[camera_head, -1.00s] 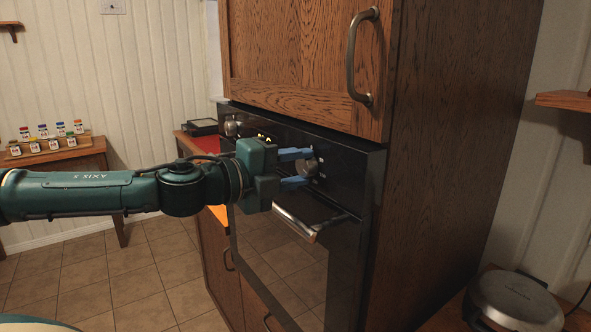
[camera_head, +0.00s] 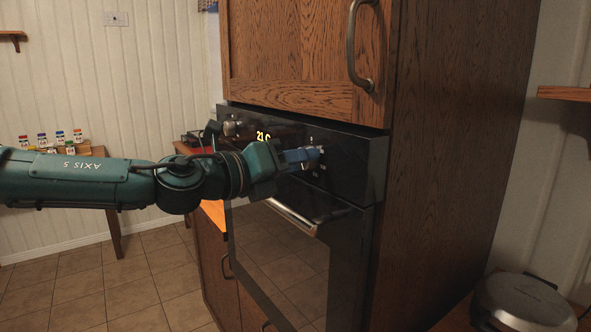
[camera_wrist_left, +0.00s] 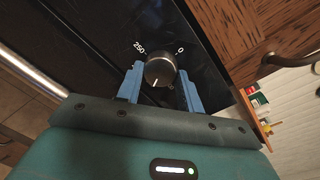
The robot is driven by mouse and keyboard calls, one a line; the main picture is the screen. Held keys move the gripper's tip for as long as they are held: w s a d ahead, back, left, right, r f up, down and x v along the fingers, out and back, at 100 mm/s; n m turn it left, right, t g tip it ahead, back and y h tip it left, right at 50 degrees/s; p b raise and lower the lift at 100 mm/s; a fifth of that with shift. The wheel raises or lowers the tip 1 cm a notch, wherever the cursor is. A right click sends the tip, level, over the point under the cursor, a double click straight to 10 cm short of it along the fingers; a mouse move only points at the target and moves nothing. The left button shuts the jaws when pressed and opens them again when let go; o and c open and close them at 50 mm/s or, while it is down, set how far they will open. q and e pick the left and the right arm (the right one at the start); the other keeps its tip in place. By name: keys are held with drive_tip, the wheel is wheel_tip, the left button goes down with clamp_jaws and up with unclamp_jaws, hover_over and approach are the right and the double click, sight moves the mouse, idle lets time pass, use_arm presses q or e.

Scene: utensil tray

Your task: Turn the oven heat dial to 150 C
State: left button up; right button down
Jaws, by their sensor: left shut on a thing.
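The oven heat dial (camera_head: 319,151) is a round metal knob on the black oven panel (camera_head: 352,165), mostly hidden by my fingers in the head view. In the left wrist view the dial (camera_wrist_left: 160,68) shows clearly, with "250" and "0" printed beside its upper edge. Its white mark points toward the bottom of that view, slightly left. My left gripper (camera_head: 305,157) is shut on the dial, one blue finger on each side; its fingers also show in the left wrist view (camera_wrist_left: 160,88). My right gripper is not in view.
A second knob (camera_head: 231,128) sits at the panel's far left end. The oven door handle (camera_head: 292,217) juts out below my gripper. A wooden cupboard with a curved handle (camera_head: 356,50) is above. A round metal appliance (camera_head: 525,302) stands at lower right.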

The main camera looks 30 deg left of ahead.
use_arm(q)
drive_tip(key=shift+m, duration=0.4)
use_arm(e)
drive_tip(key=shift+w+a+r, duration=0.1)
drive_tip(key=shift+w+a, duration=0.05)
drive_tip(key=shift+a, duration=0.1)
use_arm(q)
drive_tip(key=o, duration=1)
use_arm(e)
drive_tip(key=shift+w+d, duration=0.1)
use_arm(q)
drive_tip(key=b+v, duration=0.5)
drive_tip(key=v, duration=0.8)
drive_tip(key=shift+s+f, duration=0.1)
drive_tip(key=shift+f, duration=0.05)
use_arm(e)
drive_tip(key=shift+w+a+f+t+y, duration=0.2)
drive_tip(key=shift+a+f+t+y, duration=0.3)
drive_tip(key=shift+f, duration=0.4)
